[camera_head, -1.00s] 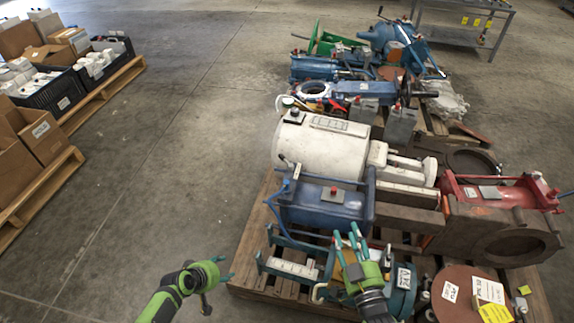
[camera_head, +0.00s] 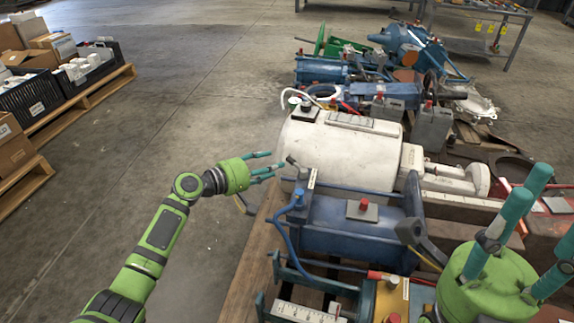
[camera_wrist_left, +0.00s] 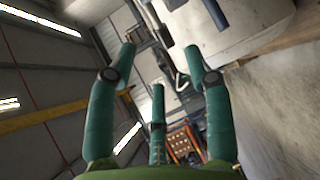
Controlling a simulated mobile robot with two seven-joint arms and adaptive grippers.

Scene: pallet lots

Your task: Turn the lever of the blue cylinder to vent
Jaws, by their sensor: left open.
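The blue cylinder (camera_head: 335,226) lies on its side on the pallet, with a red knob on a grey plate on its upper side. A small pale lever (camera_head: 311,181) and a blue fitting with a hose stand at its left end; the lever's setting is too small to read. My left gripper (camera_head: 268,167) is open and empty, left of the white cylinder (camera_head: 350,155) and just beyond the lever, apart from it. In the left wrist view its three fingers (camera_wrist_left: 160,75) are spread, with the white cylinder's underside above right. My right gripper (camera_head: 530,215) is open, fingers up, at the right foreground.
The pallet (camera_head: 240,285) is crowded with metal parts, more blue equipment behind and a teal frame in front. A dark angled handle (camera_head: 412,236) rises near the blue cylinder's right end. Floor to the left is clear, up to pallets of boxes.

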